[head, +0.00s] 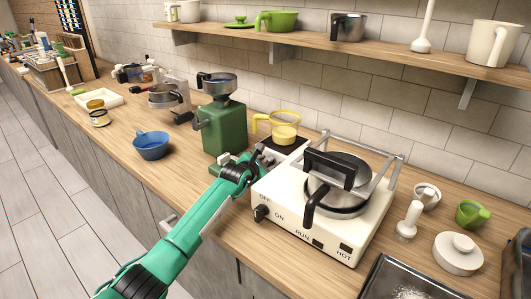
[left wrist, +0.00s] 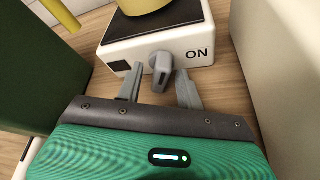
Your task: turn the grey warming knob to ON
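The grey warming knob (left wrist: 160,68) is on the front of a small white warmer (left wrist: 186,62) with a black top. In the left wrist view its grip stands nearly upright, and the word ON is printed to its right. In the head view my left gripper (head: 262,161) is at the warmer's front and hides the knob. My right gripper is not in view.
A yellow jug (head: 285,133) stands on the warmer. A green grinder (head: 222,128) is close on the left, and a white stove (head: 280,212) with a pan (head: 338,195) is close on the right. A blue bowl (head: 151,145) stands farther left.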

